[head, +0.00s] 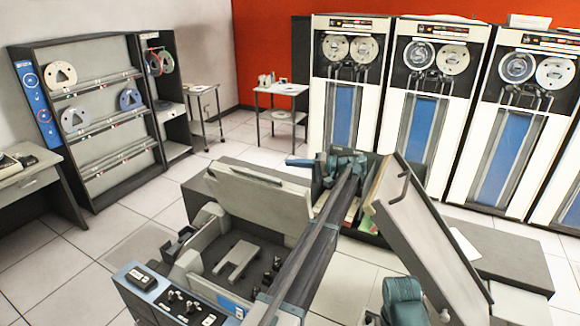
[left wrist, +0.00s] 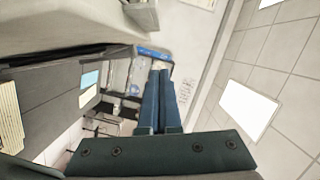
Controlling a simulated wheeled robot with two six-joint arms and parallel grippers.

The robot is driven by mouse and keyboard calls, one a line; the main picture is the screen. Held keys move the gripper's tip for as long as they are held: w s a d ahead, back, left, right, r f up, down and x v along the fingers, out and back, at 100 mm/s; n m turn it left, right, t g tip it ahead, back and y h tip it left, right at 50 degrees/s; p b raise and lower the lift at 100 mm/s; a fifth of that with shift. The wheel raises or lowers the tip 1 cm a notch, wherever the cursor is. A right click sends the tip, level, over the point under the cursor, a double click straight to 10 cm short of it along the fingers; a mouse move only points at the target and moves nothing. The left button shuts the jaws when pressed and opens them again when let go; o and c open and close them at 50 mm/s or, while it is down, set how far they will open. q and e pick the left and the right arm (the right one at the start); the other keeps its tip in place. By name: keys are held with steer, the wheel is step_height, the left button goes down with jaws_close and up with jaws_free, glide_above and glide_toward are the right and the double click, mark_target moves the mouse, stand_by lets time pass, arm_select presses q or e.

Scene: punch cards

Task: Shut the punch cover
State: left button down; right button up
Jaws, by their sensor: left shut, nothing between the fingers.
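The punch cover (head: 258,200) is a pale grey panel. It stands raised at the back of the open punch, whose bed and small mechanisms (head: 240,262) show below it. My left gripper (head: 291,162) is beyond the cover's upper right edge in the head view, with its blue fingers pointing left. Its fingers also show in the left wrist view (left wrist: 160,72), side by side, shut and empty. A gap between them and the cover cannot be judged. My dark left arm hides part of the machine's right side.
A blue control panel (head: 165,300) is at the punch's front left. A tilted beige panel (head: 428,240) stands to the right. Tape cabinets (head: 345,90), a reel rack (head: 90,110) and a small table (head: 281,92) stand behind. Tiled floor (head: 120,235) is clear at the left.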

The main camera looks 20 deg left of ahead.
arm_select(q)
steer(key=s+a, duration=0.1)
steer(key=a, duration=0.1)
steer(key=s+a+f+b, duration=0.1)
steer(key=a, duration=0.2)
steer(key=s+a, duration=0.1)
steer(key=a, duration=0.1)
steer(key=shift+s+a+f, duration=0.2)
steer(key=shift+a+f, duration=0.1)
steer(key=shift+s+f+b, duration=0.1)
steer(key=shift+s+b, duration=0.3)
steer(key=shift+s, duration=0.2)
steer(key=shift+s+f, duration=0.1)
steer(key=shift+s, duration=0.05)
